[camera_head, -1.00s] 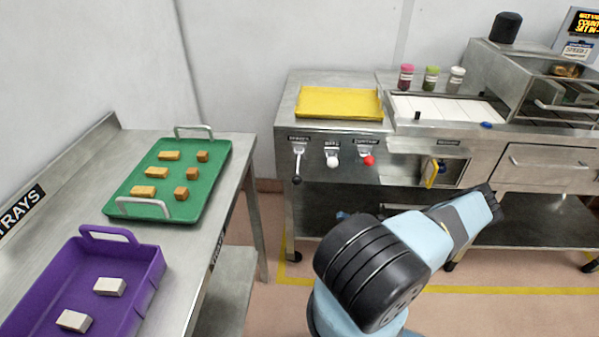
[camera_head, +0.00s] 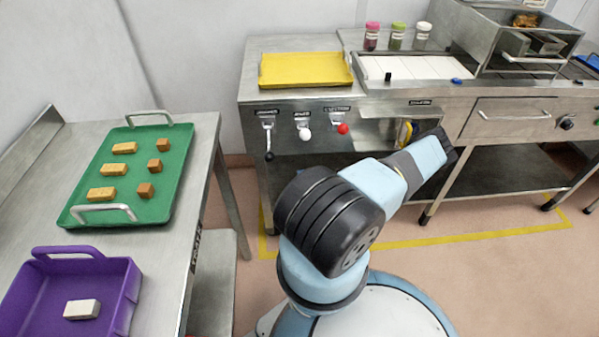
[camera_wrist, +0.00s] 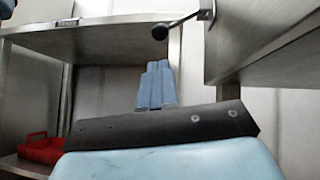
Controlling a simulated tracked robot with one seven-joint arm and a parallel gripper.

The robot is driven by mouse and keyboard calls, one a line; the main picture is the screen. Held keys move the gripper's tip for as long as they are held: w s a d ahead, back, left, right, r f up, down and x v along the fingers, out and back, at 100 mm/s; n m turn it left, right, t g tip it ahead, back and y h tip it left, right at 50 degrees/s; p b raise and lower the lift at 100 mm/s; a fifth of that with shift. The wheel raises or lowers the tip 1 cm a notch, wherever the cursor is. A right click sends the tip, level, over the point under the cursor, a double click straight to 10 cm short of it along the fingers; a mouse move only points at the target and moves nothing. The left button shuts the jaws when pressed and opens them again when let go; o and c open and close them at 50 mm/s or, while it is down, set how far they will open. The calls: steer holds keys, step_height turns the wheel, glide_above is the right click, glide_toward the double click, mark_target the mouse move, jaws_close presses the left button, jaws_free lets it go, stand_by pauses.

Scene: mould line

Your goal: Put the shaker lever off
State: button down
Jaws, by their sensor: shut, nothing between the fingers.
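Three levers stand in a row on the steel counter's front panel: one with a black knob (camera_head: 269,157) hanging down, one with a white knob (camera_head: 304,135) and one with a red knob (camera_head: 343,129), both jutting outward. The small labels above them are too blurred to read surely, so I cannot tell which is the shaker lever. The wrist view shows a black-knobbed lever (camera_wrist: 160,32) on a metal panel, its rod slanting down to the knob. My gripper (camera_wrist: 156,66) is shut and empty, apart from the knob and below it in that picture. The head view hides its fingers behind my arm.
A yellow tray (camera_head: 306,83) and several small jars stand on the counter (camera_head: 250,75). A left table (camera_head: 55,152) holds a green tray (camera_head: 178,193) of brown blocks and a purple tray (camera_head: 125,295). A red crate (camera_wrist: 40,148) shows low in the wrist view.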

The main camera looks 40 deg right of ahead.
mark_target(269, 144)
steer(key=x, duration=1.2)
steer(key=shift+s, duration=0.15)
